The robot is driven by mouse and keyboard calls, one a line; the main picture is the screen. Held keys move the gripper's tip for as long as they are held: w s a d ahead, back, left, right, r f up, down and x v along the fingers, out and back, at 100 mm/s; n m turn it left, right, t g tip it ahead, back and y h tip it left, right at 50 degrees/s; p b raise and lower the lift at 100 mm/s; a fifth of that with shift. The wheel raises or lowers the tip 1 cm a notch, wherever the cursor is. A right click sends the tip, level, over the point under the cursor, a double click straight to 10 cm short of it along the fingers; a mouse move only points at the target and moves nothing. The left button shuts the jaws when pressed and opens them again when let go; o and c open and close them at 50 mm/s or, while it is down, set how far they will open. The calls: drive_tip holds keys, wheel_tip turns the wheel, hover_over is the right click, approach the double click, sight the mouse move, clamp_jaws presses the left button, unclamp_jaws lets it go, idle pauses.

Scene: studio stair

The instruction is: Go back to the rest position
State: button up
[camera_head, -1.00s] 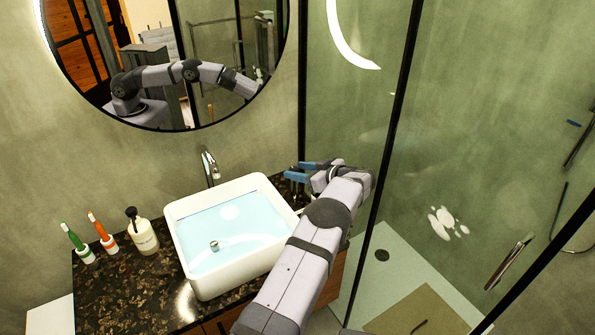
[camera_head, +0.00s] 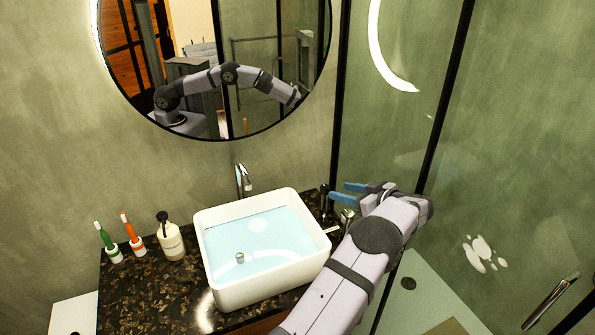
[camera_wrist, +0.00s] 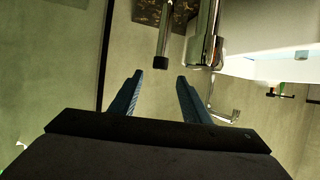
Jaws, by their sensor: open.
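My gripper (camera_head: 345,200) is at the right end of the counter, beside the white basin's right rim, with its blue fingers pointing left. In the wrist view the two blue fingers (camera_wrist: 160,92) stand apart with nothing between them. Beyond the fingertips, the wrist view shows a dark-tipped rod (camera_wrist: 163,62) and a shiny metal fitting (camera_wrist: 205,48). The dark upright piece (camera_head: 324,198) by the fingers in the head view is partly hidden, and I cannot tell what it is.
The white basin (camera_head: 212,262) holds water, with a chrome faucet (camera_head: 241,182) behind it. Glass shower panels (camera_head: 400,130) rise close at right.

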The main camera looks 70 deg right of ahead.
drive_tip(key=w+r+n+h+b, duration=0.15)
drive_tip(key=w+r, duration=0.35)
drive_tip(key=w, duration=0.6)
drive_tip(key=w+r+n+h, duration=0.1)
drive_tip(key=w+r+n, duration=0.35)
drive_tip(key=w, duration=0.75)
drive_tip(key=w+a+r+m+g+p, duration=0.1)
drive_tip(key=w+a+r+g+p, duration=0.1)
drive_tip(key=w+a, duration=1.35)
drive_tip(key=s+a+f+g+y+p, duration=0.1)
drive_tip(key=a+f+g+y, duration=0.15)
drive_tip(key=a, duration=1.15)
drive_tip(key=s+a+f+g+y+p, duration=0.1)
drive_tip(key=a+f+g+y+p, duration=0.2)
drive_tip(key=a, duration=1.1)
drive_tip(key=s+a+f+g+y, duration=0.1)
drive_tip(key=s+a+f+g, duration=0.1)
drive_tip(key=s+a, duration=0.6)
drive_tip(key=s+a+f+g+y, duration=0.2)
drive_tip(key=s+a, duration=0.7)
drive_tip(key=a, duration=0.4)
drive_tip(key=shift+s+f+n+y+p, duration=0.2)
drive_tip(key=shift+f+n+y+p, duration=0.1)
drive_tip(key=shift+n+p, duration=0.15)
